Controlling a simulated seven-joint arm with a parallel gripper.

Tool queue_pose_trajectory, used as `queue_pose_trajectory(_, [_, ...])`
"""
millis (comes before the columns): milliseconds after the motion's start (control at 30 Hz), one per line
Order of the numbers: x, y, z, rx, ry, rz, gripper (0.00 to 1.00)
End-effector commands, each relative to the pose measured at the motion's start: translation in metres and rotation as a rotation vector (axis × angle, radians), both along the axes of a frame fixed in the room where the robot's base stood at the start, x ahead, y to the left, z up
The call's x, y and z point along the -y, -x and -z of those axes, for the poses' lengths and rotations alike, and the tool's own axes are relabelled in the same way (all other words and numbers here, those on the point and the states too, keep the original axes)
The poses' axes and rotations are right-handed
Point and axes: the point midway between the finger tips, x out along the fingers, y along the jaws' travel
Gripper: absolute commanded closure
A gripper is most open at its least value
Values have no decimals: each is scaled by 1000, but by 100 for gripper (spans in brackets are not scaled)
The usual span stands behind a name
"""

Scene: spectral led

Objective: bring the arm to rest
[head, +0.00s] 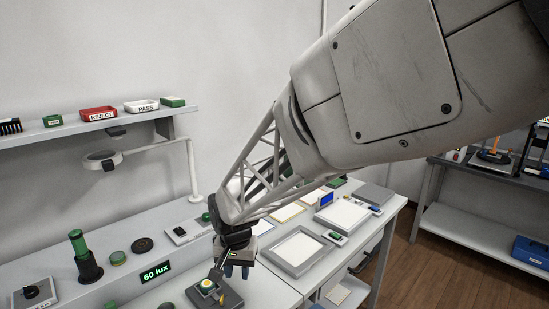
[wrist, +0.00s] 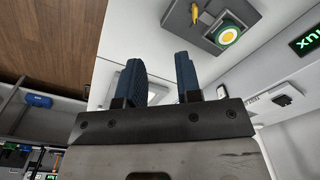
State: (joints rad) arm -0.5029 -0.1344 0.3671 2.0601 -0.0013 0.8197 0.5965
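My gripper (head: 238,264) hangs over the bench, just behind a small grey fixture (head: 222,297) that holds a round green part with a yellow and white centre (head: 207,286). In the wrist view my gripper's two blue fingers (wrist: 160,80) stand apart with nothing between them. The fixture (wrist: 205,40) and the round part (wrist: 228,36) lie beyond the fingertips there, apart from them. A small yellow piece (wrist: 194,14) sits on the fixture beside the round part. My arm crosses the upper right of the head view and hides part of the bench behind it.
A lit "60 lux" display (head: 156,272) and a green-and-black cylinder (head: 86,257) stand left of the gripper. A grey tray (head: 272,258) lies to its right. A ring lamp (head: 103,160) hangs below a shelf (head: 60,138) bearing REJECT (head: 99,114) and PASS (head: 142,107) trays.

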Motion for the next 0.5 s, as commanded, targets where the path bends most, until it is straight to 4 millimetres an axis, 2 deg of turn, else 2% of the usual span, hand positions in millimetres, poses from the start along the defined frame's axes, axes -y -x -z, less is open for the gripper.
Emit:
queue_pose_trajectory(33, [15, 3, -10, 9, -4, 2, 68])
queue_pose_trajectory(200, [64, 19, -38, 35, -12, -6, 68])
queue_pose_trajectory(500, [144, 60, -78, 83, -15, -22, 68])
